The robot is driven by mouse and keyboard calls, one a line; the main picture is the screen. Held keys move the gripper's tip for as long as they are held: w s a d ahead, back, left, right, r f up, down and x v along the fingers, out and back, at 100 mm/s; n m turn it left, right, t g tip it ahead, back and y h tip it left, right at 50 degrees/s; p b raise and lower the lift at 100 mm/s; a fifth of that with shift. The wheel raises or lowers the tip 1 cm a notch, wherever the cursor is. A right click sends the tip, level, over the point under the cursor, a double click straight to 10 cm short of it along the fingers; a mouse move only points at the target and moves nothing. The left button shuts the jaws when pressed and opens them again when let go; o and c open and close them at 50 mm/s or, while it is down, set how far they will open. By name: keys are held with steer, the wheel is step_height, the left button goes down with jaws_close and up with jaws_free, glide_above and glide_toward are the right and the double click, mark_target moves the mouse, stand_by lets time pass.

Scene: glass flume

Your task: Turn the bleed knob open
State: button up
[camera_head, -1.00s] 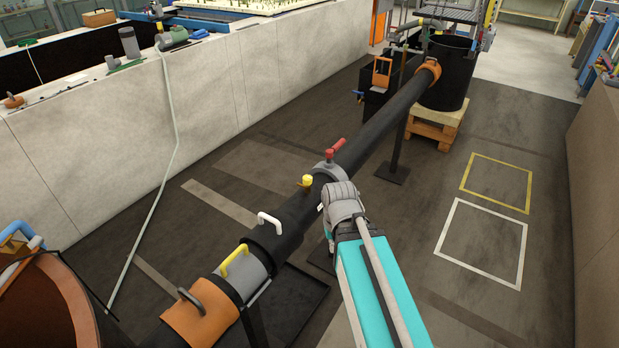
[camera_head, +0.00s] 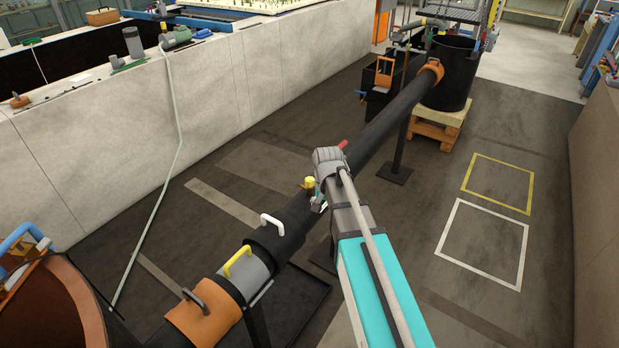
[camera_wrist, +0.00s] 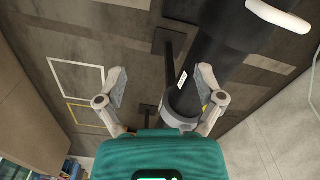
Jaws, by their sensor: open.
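A small yellow knob (camera_head: 310,183) stands upright on top of the long black pipe (camera_head: 385,128) in the head view, just left of my wrist. It looks like the bleed knob. A red handle (camera_head: 343,145) shows only partly behind my wrist. In the wrist view my gripper (camera_wrist: 162,72) has its two fingers spread wide with nothing between them. A grey collar (camera_wrist: 178,121) on the pipe lies beyond the right finger. A bit of yellow (camera_wrist: 206,98) shows behind that finger, mostly hidden. I cannot tell whether anything touches the knob.
A white handle (camera_head: 272,222) and a yellow handle (camera_head: 237,262) stand on the nearer pipe, before an orange sleeve (camera_head: 203,318). A pale wall (camera_head: 215,95) runs along the left. A black tub (camera_head: 450,75) stands at the far end. Floor on the right is open.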

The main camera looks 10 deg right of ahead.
mark_target(310, 179)
steer(key=w+r+m+p, duration=0.2)
steer(key=w+m, duration=0.3)
steer(key=w, duration=0.7)
steer(key=w+r+m+p, duration=0.1)
steer(key=w+m, duration=0.4)
steer(key=w, duration=0.8)
steer(key=shift+w+a+r+p, duration=0.15)
steer(key=shift+a+r+p, duration=0.25)
steer(key=shift+r, duration=0.2)
steer(key=shift+f, duration=0.15)
step_height(310, 179, down, 14)
steer(key=b, duration=1.4)
steer(key=shift+r, duration=0.25)
steer(key=c, duration=1.1)
